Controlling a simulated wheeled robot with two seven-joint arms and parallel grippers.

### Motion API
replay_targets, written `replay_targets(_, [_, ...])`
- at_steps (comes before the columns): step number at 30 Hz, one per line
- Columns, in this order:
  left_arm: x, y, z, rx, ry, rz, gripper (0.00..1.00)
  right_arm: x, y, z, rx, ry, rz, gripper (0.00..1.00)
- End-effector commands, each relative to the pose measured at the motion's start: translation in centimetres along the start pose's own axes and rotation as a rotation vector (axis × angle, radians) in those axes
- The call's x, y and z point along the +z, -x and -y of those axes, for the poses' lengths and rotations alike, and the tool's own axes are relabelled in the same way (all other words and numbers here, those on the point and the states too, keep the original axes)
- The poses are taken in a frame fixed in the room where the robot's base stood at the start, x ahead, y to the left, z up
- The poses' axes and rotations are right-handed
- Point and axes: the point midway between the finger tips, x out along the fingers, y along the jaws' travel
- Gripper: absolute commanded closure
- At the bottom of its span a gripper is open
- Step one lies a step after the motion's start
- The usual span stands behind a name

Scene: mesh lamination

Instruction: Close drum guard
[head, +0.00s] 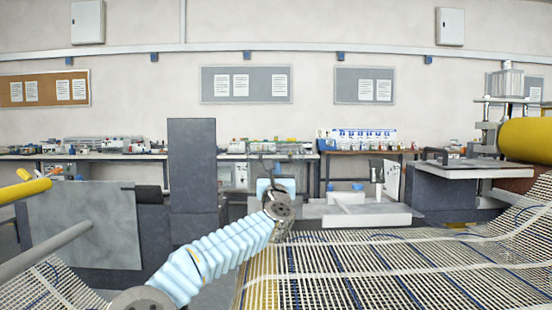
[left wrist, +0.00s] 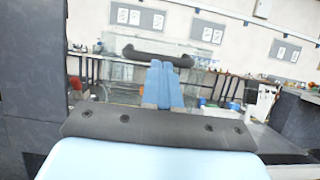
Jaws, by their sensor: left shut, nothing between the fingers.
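A clear panel that looks like the drum guard (left wrist: 120,71) stands ahead in the left wrist view, with a dark bar handle (left wrist: 130,51) across its upper part. My left gripper (left wrist: 162,64) is shut and empty, its two blue fingers together. The fingertips overlap the panel just below the handle in that view; I cannot tell whether they touch. In the head view my left gripper (head: 275,181) is at mid-picture, pointing away, partly hidden by its own wrist. The guard is not clear there. My right gripper is not in view.
A tall dark grey block (head: 192,165) stands left of my gripper. Woven mesh (head: 370,270) covers the lower right. A yellow roller (head: 525,139) and a plate with a dark handle (head: 450,167) are at right. Benches (head: 95,156) line the back wall.

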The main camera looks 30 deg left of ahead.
Motion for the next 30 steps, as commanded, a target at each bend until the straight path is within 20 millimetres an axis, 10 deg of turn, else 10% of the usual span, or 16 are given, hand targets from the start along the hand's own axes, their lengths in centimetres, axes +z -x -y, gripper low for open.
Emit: replay_targets(30, [0.8, -5.1, 1.0, -0.001, 0.004, -0.001, 1.0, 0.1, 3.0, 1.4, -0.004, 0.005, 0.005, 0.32])
